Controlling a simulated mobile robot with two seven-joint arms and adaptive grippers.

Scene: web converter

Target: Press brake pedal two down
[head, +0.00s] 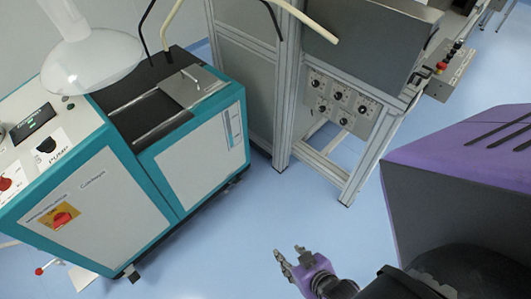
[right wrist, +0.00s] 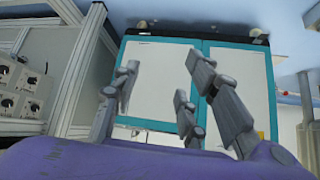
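I cannot make out a brake pedal for certain in either view. My right gripper (head: 290,257) is low in the head view, above the blue floor, between the teal machine and the purple machine-like block. In the right wrist view its grey fingers (right wrist: 163,78) are spread apart with nothing between them. They point toward the teal-framed cabinet (right wrist: 230,75), with a gap to it. My left gripper is not in view.
The teal and white machine (head: 195,165) fills the left. An aluminium frame (head: 285,100) with a knob panel (head: 342,103) stands at the top middle. A control box (head: 450,70) hangs at the upper right. Blue floor (head: 270,215) lies clear between them.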

